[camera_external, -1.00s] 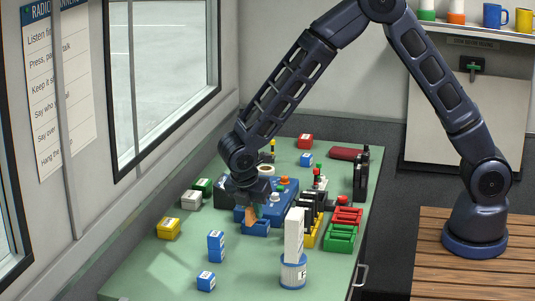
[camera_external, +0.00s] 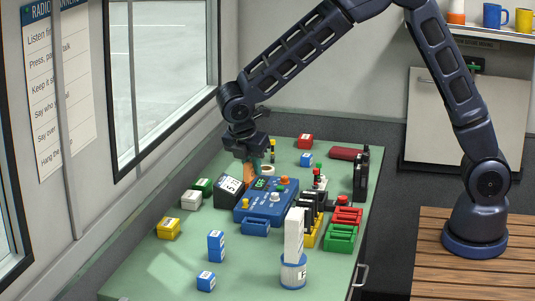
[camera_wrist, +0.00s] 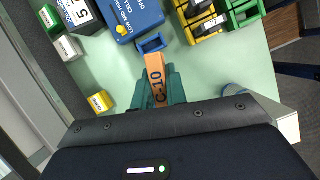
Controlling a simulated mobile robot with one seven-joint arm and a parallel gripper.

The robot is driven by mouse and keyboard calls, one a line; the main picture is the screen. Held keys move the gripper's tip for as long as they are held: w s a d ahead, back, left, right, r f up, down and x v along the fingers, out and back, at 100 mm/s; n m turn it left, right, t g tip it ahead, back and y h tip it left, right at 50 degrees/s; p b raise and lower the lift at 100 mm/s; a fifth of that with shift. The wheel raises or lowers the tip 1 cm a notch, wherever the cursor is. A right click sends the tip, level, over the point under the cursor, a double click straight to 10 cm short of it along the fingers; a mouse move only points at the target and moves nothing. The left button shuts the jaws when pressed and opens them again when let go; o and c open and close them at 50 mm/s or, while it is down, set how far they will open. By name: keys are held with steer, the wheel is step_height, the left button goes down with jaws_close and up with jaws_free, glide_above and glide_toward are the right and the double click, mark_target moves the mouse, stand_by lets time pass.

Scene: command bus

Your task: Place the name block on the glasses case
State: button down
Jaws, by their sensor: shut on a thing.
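The name block (camera_wrist: 155,78) is an orange block marked C-10. My gripper (camera_wrist: 158,88) is shut on it, with teal fingers on both sides. In the external view my gripper (camera_external: 252,160) holds the name block (camera_external: 249,174) in front of the blue radio unit's back left part, apparently above the table. The glasses case (camera_external: 346,153) looks to be the dark red, rounded case lying at the back right of the green table, well to the right of my gripper. It does not show in the wrist view.
The blue radio (camera_external: 270,192) with knobs and a small blue tray (camera_external: 256,226) stand mid-table. A black clock (camera_external: 229,190) is beside my gripper. A red block (camera_external: 305,141) and a blue block (camera_external: 307,159) lie between gripper and case. Dark upright radios (camera_external: 361,173) stand right of these.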

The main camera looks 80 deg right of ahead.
steer(key=w+d+r+m+g, duration=0.1)
steer(key=w+d+m, duration=0.1)
steer(key=d, duration=0.8)
steer(key=w+d+m, duration=0.1)
steer(key=d+m, duration=0.1)
steer(key=d, duration=0.7)
step_height(320, 180, up, 2)
steer(key=m+g+y, duration=0.2)
steer(key=m+y, duration=0.2)
steer(key=m, duration=0.7)
glide_above(348, 150)
steer(key=w, duration=0.2)
step_height(348, 150, down, 19)
steer(key=shift+s+f, duration=0.15)
steer(key=shift+f, duration=0.1)
steer(key=c, duration=1.4)
jaws_free()
